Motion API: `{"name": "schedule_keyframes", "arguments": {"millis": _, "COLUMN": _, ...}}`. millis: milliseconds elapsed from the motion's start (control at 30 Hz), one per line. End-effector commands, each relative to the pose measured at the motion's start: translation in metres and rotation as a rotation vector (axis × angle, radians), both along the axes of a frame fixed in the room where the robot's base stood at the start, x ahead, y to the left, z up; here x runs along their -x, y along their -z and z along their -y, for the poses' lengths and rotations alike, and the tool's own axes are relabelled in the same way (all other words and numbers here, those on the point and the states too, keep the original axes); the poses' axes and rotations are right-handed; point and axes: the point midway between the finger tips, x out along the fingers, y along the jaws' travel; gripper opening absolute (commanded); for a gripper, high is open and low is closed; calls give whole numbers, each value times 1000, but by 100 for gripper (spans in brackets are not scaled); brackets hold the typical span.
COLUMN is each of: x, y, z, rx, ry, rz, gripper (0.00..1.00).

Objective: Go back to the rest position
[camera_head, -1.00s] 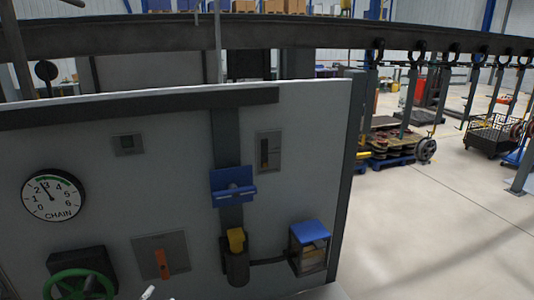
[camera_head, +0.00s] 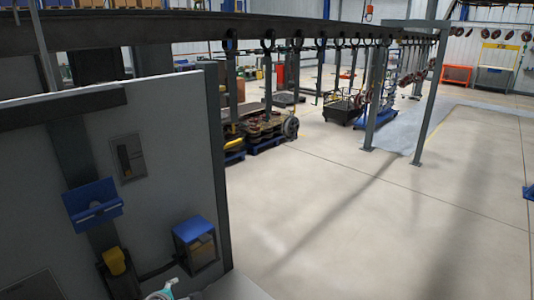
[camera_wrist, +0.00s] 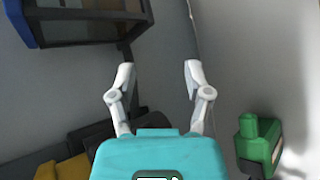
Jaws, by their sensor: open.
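My gripper (camera_wrist: 159,70) is open and empty in the wrist view, its two pale fingers spread apart with grey panel surface behind them. In the head view only a white and teal part of my gripper shows at the bottom edge, below the blue-topped box (camera_head: 194,230). That box also shows at the top left of the wrist view (camera_wrist: 85,28), apart from the fingers. The grey panel (camera_head: 170,130) stands at the left of the head view. The fingertips cannot be made out in the head view.
The panel carries a blue bracket (camera_head: 92,203), a yellow-handled part (camera_head: 115,262) and a switch plate (camera_head: 128,157). A green part (camera_wrist: 258,142) is right of my gripper. An overhead rail with hooks (camera_head: 268,42) runs past loaded pallets (camera_head: 262,130). Open floor lies right.

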Motion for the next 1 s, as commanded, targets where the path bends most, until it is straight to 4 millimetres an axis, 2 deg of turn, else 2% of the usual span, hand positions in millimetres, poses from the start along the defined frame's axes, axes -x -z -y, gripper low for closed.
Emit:
{"name": "schedule_keyframes", "arguments": {"millis": 33, "x": -8, "y": 4, "z": 14, "rx": -20, "ry": 43, "rz": -20, "gripper": 64}}
{"name": "schedule_keyframes", "arguments": {"millis": 200, "x": -30, "y": 15, "z": 54, "rx": -93, "ry": 187, "rz": -86, "gripper": 64}}
{"name": "schedule_keyframes", "arguments": {"millis": 500, "x": -58, "y": 34, "z": 126, "rx": -225, "ry": 444, "rz": -192, "gripper": 64}}
{"name": "schedule_keyframes", "arguments": {"millis": 1000, "x": -77, "y": 61, "z": 239, "rx": -455, "ry": 874, "rz": -341, "gripper": 64}}
